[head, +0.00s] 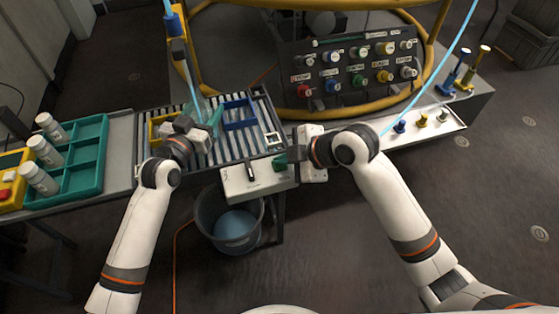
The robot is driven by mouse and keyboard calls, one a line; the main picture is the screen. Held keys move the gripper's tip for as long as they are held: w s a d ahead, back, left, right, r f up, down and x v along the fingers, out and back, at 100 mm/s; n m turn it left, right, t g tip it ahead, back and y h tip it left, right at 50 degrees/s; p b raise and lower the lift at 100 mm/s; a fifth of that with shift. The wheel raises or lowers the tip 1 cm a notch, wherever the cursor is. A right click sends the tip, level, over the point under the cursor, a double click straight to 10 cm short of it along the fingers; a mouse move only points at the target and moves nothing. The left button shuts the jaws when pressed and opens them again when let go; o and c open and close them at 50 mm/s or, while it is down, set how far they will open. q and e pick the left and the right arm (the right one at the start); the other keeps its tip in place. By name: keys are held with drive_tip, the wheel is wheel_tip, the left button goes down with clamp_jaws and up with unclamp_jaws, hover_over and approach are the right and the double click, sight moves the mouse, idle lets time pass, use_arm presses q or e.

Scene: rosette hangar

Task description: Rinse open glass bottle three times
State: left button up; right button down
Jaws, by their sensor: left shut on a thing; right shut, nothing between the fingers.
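My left gripper (196,127) is over the slatted rack. It is shut on a clear, greenish glass bottle (214,117), which is small in view and partly hidden by the gripper. I cannot tell how the bottle is tilted. A spout with a blue collar (175,22) hangs above, and a pale blue streak (192,85) runs from it down towards the bottle. My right gripper (289,159) is shut and empty, beside a green knob (280,163) on a white control box (255,180). I cannot tell whether it touches the knob.
The slatted rack (160,115) bears a blue frame (240,113) and a yellow frame (156,127). A grey bucket (203,213) holding blue liquid stands below. A teal tray (85,172) with white bottles (43,150) is at left.

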drive_tip(key=shift+r, duration=0.1)
idle(0.7)
drive_tip(key=shift+r, duration=0.8)
drive_tip(key=shift+r, duration=0.1)
drive_tip(key=shift+r, duration=2.4)
wheel_tip(320, 180, up, 6)
hover_over(284, 167)
